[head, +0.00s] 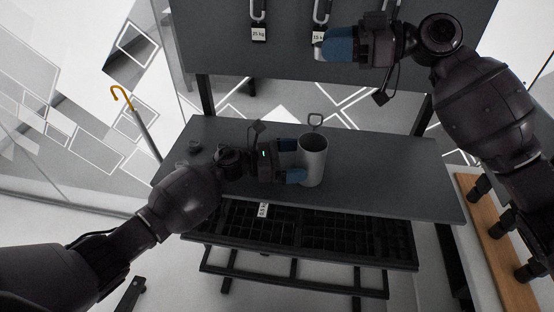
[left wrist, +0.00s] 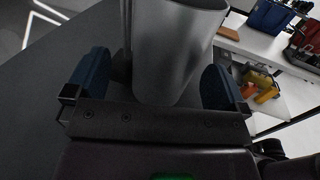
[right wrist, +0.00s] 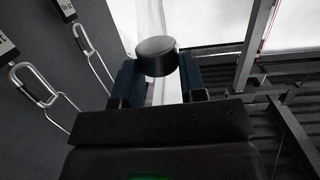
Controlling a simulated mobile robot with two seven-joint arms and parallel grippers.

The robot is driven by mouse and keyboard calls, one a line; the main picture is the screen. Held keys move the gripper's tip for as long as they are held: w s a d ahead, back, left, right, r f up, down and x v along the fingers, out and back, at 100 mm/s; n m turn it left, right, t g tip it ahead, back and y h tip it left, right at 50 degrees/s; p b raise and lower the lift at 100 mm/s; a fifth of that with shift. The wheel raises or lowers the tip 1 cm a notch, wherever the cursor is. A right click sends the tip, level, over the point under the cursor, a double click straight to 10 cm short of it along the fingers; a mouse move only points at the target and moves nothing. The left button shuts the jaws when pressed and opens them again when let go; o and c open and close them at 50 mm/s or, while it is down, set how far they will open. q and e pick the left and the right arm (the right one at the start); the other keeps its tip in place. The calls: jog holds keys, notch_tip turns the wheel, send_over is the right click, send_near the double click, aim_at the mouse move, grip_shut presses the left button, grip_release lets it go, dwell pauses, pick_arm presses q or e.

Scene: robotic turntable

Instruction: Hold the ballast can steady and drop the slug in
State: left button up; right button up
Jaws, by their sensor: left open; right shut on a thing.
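The ballast can (head: 312,162) is a grey metal cylinder standing upright on the dark table. My left gripper (head: 291,161) is open at its left side, with the blue fingers on either side of it. In the left wrist view the can (left wrist: 174,50) stands between the open fingers (left wrist: 157,85), with a gap visible at the left finger. My right gripper (head: 335,46) is raised at the back, above and right of the can. In the right wrist view the slug (right wrist: 156,56), a short dark cylinder, is held between its blue fingers. The can's inside is not clear.
A dark back panel (head: 290,75) carries hanging clips with tags, one reading 25 kg (head: 258,34). The table's right part (head: 400,185) is clear.

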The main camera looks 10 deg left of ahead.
aim_at(311, 158)
pick_arm(q)
jog(key=shift+x, duration=2.15)
jog(key=shift+c, duration=0.5)
jog(key=c, duration=0.6)
pick_arm(e)
notch_tip(311, 158, down, 13)
jog(key=o, duration=1.1)
jog(key=d, duration=0.4)
jog(key=d+r, duration=0.1)
jog(key=d, duration=0.7)
jog(key=shift+s+r, duration=0.25)
jog(key=shift+r, duration=0.15)
